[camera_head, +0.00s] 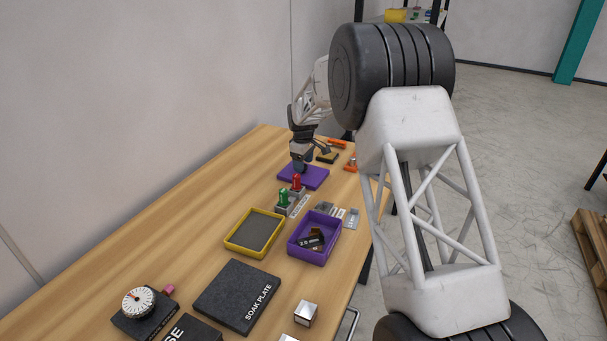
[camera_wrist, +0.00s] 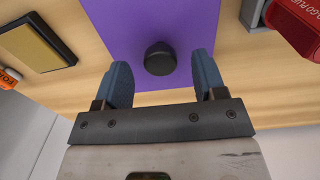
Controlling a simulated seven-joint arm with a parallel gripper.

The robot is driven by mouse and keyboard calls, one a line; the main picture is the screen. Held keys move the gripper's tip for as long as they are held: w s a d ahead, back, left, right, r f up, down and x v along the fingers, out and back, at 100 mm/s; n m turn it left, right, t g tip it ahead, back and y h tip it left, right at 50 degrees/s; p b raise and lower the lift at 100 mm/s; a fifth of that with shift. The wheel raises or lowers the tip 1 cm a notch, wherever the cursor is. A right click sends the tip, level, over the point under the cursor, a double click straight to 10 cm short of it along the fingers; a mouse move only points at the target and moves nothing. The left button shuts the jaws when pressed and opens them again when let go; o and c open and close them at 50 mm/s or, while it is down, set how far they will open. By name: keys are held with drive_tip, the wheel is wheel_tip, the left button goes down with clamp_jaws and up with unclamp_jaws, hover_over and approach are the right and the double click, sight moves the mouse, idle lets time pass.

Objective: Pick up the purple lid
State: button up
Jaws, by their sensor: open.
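The purple lid (camera_head: 316,182) lies flat on the wooden table toward its far end. It fills the upper middle of the wrist view (camera_wrist: 110,30), with a round black knob (camera_wrist: 160,58) on it. My gripper (camera_wrist: 164,80) is open above the lid, its two blue-grey fingers on either side of the knob, with gaps showing on both sides. In the head view my gripper (camera_head: 299,165) is over the lid and hides its knob. The exact height of the fingertips above the lid is hard to tell.
Red (camera_head: 297,182) and green (camera_head: 283,198) pieces stand in front of the lid. A purple box (camera_head: 292,247) with dark items and a yellow tray (camera_head: 229,243) sit nearer. Orange and black items (camera_head: 337,144) lie beyond the lid.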

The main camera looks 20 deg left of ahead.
drive_tip(key=shift+f, duration=1.2)
clamp_jaws()
